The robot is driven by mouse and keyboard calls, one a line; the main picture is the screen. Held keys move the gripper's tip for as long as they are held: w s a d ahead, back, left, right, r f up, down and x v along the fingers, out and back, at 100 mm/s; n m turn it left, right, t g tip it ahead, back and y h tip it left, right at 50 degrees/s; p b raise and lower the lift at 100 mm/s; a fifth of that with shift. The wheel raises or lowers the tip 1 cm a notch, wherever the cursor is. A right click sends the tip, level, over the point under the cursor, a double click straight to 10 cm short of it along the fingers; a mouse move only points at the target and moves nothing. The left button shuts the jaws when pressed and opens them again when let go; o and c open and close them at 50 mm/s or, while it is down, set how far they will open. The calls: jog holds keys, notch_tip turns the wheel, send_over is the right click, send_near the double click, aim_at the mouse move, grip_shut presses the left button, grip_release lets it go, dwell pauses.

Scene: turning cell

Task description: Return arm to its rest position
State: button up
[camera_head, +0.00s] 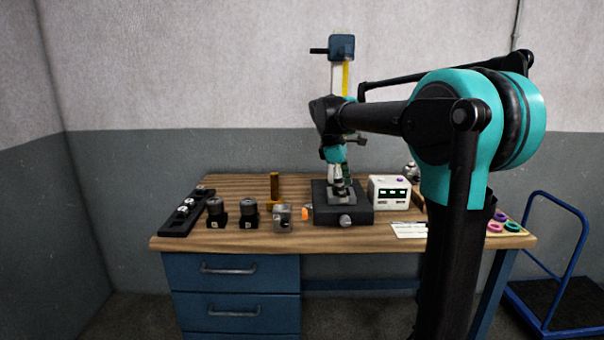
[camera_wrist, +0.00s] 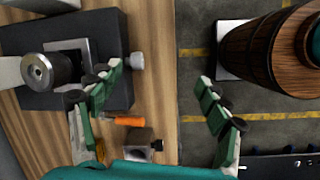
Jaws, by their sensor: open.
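My gripper (camera_head: 341,185) points down at the dark stand (camera_head: 322,214) on the workbench. In the wrist view my gripper (camera_wrist: 157,95) has its green fingers spread wide, with nothing between them. A round metal part (camera_wrist: 40,70) sits on the stand's pale plate, left of the left finger and outside the jaws. The left finger overlaps the stand's edge in the picture; I cannot tell its height above it. My arm reaches across the bench from the right. In the head view my gripper hides part of the stand's top.
A blue trolley (camera_head: 550,290) is beside the bench.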

jog(key=s+d+f+m+t+y, duration=0.1)
jog(key=s+d+f+m, duration=0.1)
jog(key=s+f+m, duration=0.5)
jog(key=s+d+f+m+t+y, duration=0.2)
jog(key=s+f+m, duration=0.5)
jog(key=s+f, duration=1.2)
jog(key=shift+d+f+m, duration=0.25)
jog(key=shift+d+m, duration=0.15)
jog(key=shift+d, duration=0.45)
jog(key=shift+s, duration=0.1)
